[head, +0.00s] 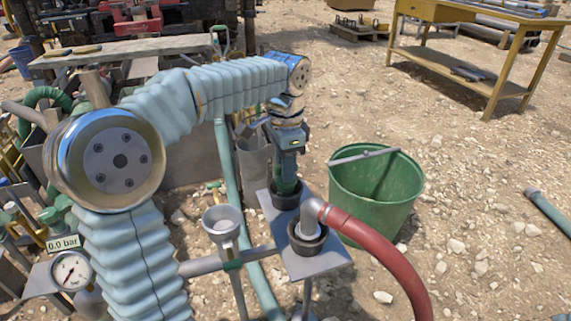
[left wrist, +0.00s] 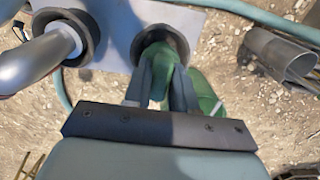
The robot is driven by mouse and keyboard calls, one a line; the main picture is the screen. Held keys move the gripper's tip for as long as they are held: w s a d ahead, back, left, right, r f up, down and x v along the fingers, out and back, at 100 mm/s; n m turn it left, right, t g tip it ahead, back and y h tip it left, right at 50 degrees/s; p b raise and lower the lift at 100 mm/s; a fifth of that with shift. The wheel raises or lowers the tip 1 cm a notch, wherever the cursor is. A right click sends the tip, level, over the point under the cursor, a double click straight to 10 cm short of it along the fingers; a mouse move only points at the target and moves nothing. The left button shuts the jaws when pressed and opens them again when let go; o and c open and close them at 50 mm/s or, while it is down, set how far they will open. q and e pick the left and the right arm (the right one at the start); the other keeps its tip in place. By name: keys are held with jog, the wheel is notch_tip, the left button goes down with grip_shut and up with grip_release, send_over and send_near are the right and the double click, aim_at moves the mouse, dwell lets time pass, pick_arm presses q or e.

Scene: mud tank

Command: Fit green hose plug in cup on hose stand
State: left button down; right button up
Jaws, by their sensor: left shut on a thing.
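My left gripper (head: 287,168) points down over the hose stand (head: 318,262) in the head view. It is shut on the green hose plug (left wrist: 156,60), which also shows as a bit of green between the fingers in the head view (head: 288,185). The plug's lower end is inside the dark rim of the back cup (head: 284,202); how deep it sits is hidden. My right gripper is not in view.
The front cup (head: 308,246) of the stand holds a grey elbow on a red hose (head: 385,248). A green bucket (head: 372,190) stands close to the right. A grey funnel (head: 222,221) and a pressure gauge (head: 72,271) reading 0.0 bar are at left.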

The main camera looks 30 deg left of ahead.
pick_arm(q)
jog(key=shift+f+b, duration=0.6)
jog(key=shift+f, duration=0.8)
dwell(0.8)
jog(key=c, duration=0.8)
grip_release()
jog(key=shift+c, duration=0.2)
notch_tip(320, 180, up, 14)
jog(key=p, duration=0.3)
jog(key=shift+p, duration=0.3)
jog(key=shift+f, duration=0.1)
